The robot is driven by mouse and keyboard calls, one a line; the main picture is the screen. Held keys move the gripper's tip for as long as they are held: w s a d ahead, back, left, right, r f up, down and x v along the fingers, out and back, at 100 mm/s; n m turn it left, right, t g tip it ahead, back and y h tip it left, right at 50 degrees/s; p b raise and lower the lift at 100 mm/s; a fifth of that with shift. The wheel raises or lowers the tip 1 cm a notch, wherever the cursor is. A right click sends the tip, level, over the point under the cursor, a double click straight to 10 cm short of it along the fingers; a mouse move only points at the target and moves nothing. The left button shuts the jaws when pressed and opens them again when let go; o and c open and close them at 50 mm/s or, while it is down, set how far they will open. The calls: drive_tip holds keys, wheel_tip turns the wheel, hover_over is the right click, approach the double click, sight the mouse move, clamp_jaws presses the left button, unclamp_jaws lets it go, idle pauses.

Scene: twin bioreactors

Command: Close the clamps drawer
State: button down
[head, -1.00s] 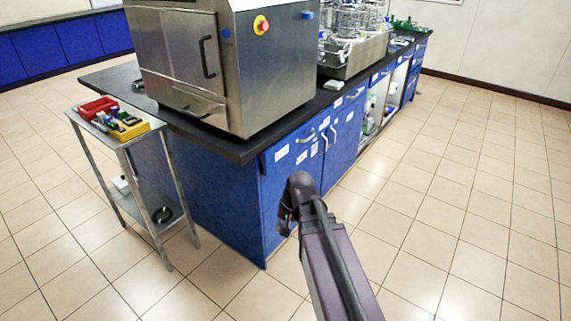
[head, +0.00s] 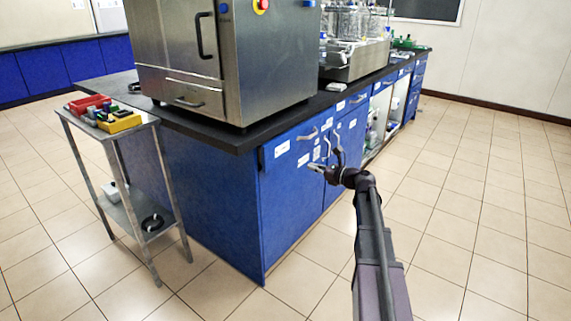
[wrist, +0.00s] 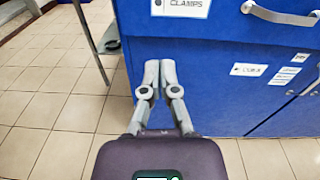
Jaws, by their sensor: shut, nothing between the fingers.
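The clamps drawer (wrist: 225,32) is the blue front at the top of the wrist view, with a white "CLAMPS" label (wrist: 185,8) and a curved metal handle (wrist: 280,14). In the head view it is the top drawer (head: 289,148) at the near end of the bench. Its front seems to stand a little out from the cabinet; how far, I cannot tell. My gripper (wrist: 160,66) is shut and empty, below and left of the handle in the wrist view. In the head view my gripper (head: 327,158) is in front of the cabinet. Contact with the drawer is not clear.
Cabinet doors (wrist: 230,100) lie below the drawer. A steel machine (head: 190,60) stands on the black benchtop (head: 235,138). A metal cart (head: 150,118) with red and yellow bins stands at the left. The tiled floor (head: 450,210) at the right is clear.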

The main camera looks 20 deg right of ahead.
sight(281, 152)
drive_tip(key=shift+w+d+r+m+t, duration=0.1)
drive_tip(key=shift+w+d+m+t, duration=0.15)
drive_tip(key=shift+d, duration=0.2)
drive_tip(key=shift+d+r+m+t, duration=0.1)
drive_tip(key=shift+d+m+t, duration=0.05)
drive_tip(key=shift+d+m, duration=0.25)
drive_tip(key=shift+f, duration=0.1)
drive_tip(key=x, duration=1.4)
drive_tip(key=shift+d, duration=0.1)
